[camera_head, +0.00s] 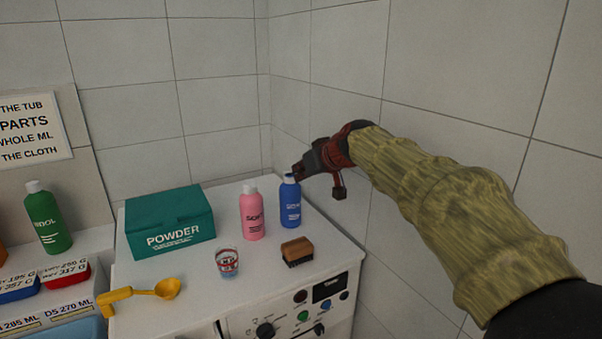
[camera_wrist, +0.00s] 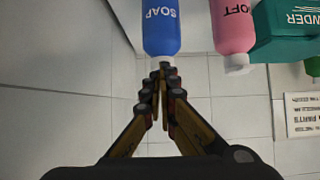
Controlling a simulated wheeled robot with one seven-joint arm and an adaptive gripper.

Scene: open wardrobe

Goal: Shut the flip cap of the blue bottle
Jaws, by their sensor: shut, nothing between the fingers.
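The blue bottle (camera_head: 290,206) stands upright on the white machine top, near the right wall. It also shows in the wrist view (camera_wrist: 161,28), where it is labelled SOAP and appears upside down. My gripper (camera_head: 298,172) is shut and empty, reaching in from the right with its fingertips at the bottle's top. In the wrist view the closed fingertips (camera_wrist: 163,70) overlap the white cap end of the bottle. The fingers partly hide the cap, so I cannot tell whether its lid is open or shut, or whether they touch it.
A pink bottle (camera_head: 252,212) stands just left of the blue one. A wooden brush (camera_head: 297,252), a small cup (camera_head: 227,262), a green POWDER box (camera_head: 170,222) and a yellow scoop (camera_head: 140,294) share the white machine top (camera_head: 200,292). A tiled wall (camera_head: 345,85) is close on the right.

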